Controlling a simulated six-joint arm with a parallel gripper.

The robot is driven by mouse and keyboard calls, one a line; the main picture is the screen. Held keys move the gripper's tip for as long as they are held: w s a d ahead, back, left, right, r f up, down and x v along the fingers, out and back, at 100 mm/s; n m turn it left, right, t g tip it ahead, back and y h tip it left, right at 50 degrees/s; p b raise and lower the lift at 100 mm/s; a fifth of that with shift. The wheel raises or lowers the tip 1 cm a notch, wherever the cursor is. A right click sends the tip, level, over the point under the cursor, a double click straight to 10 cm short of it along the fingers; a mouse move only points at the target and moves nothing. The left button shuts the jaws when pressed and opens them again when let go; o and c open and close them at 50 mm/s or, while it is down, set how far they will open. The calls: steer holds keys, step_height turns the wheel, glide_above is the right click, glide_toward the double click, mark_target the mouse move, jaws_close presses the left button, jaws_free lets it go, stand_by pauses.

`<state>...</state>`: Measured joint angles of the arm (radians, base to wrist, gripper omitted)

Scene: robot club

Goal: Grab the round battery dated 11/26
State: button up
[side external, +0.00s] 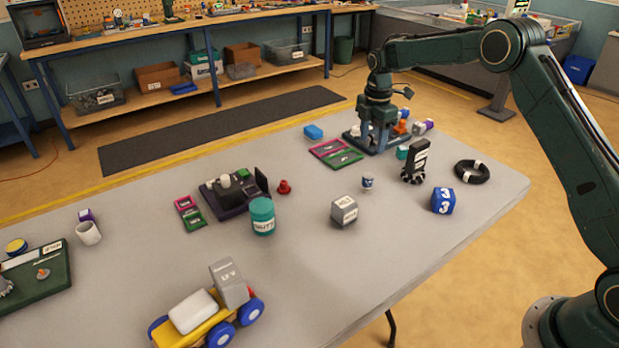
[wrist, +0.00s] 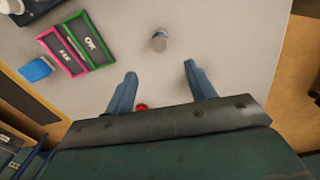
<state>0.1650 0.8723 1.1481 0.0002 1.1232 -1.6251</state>
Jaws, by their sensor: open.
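A small upright cylinder with a white and dark blue wrapper (side external: 367,181), likely the round battery, stands on the grey table in the side view. In the wrist view a round grey-topped cylinder (wrist: 158,41) stands beyond and between my fingertips. Its date cannot be read in either view. My gripper (wrist: 160,70) is open and empty, its two blue-grey fingers apart. In the side view my gripper (side external: 376,140) is above the table's far part, behind the cylinder; its fingertips are hard to make out there.
Pink and green trays (wrist: 76,43) lie left of the cylinder, with a blue block (wrist: 36,70) beside them. A red knob (side external: 284,187), a grey cube (side external: 344,210), a black labelled object (side external: 415,161) and a teal jar (side external: 262,217) stand around. Bare table surrounds the cylinder.

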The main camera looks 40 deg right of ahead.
mark_target(368, 175)
steer(key=shift+f, duration=0.15)
steer(key=shift+f, duration=4.15)
steer(key=shift+f, duration=2.55)
steer(key=c, duration=1.1)
steer(key=shift+r, duration=0.2)
step_height(368, 175, up, 20)
steer(key=shift+f, duration=0.15)
